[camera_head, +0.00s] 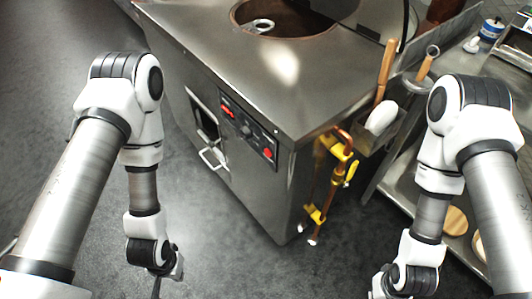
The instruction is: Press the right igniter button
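A dark control panel (246,131) is set in the front face of the steel tandoor cabinet (250,190). A round red button (267,153) sits at the panel's lower right. A red marking or light shows at its upper left, too small to read. Smaller controls lie between them and are unclear. My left gripper (157,287) hangs below and left of the panel, well apart from it, at the bottom of the picture. My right gripper (378,290) hangs at the bottom edge, right of the cabinet and clear of it. The fingers of both are mostly cut off by the frame.
A metal door handle (213,158) sticks out left of the panel. A copper gas pipe with yellow valves (345,170) runs down the cabinet's right side. A holder with wooden-handled tools (386,72) stands beside it. A steel shelf unit is at right. The floor before the cabinet is clear.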

